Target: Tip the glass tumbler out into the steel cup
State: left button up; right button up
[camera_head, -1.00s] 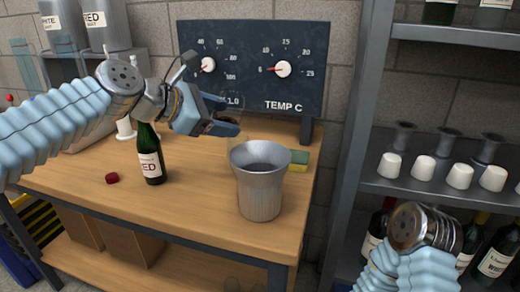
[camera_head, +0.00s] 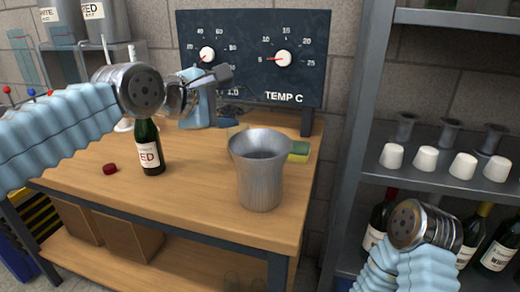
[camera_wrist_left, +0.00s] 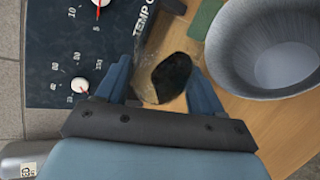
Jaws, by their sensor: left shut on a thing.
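The steel cup (camera_head: 259,188) stands upright near the front right of the wooden table. Its wide open mouth also shows in the left wrist view (camera_wrist_left: 262,48), and I see no liquid in it. My left gripper (camera_wrist_left: 163,88) is shut on the glass tumbler (camera_wrist_left: 152,62), which holds a dark liquid. In the head view the left gripper (camera_head: 218,97) is above and behind the cup, to its left. The clear tumbler is hard to make out there. The tumbler is beside the cup's mouth in the wrist view. My right gripper is out of view.
A green and yellow sponge (camera_head: 299,150) lies behind the cup. The temperature panel (camera_head: 255,60) rises at the back. A shelf (camera_head: 430,187) with white cups is at right.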

pick_arm(q)
jog(key=shift+r+t, duration=0.25)
jog(key=shift+t, duration=0.05)
jog(key=shift+s+r+m, duration=0.1)
jog(key=shift+r+m, duration=0.15)
jog(key=shift+m, duration=0.25)
jog(key=shift+s+d+r+m+t+b, duration=0.25)
jog(key=shift+s+d+m+t+b, duration=0.15)
jog(key=shift+s+d+t+b, duration=0.15)
jog(key=shift+s, duration=0.1)
jog(key=b, duration=0.2)
jog(key=f+m+b, duration=0.1)
jog(key=b, duration=0.1)
jog(key=shift+s+d+t+y+b, duration=0.2)
jog(key=shift+t+y+b, duration=0.1)
jog(key=shift+t+y, duration=0.1)
jog(key=shift+r+m, duration=0.15)
jog(key=shift+m, duration=0.15)
jog(key=shift+w+r, duration=0.1)
jog(key=shift+r, duration=0.05)
jog(key=shift+w+b, duration=0.15)
jog(key=shift+b, duration=0.25)
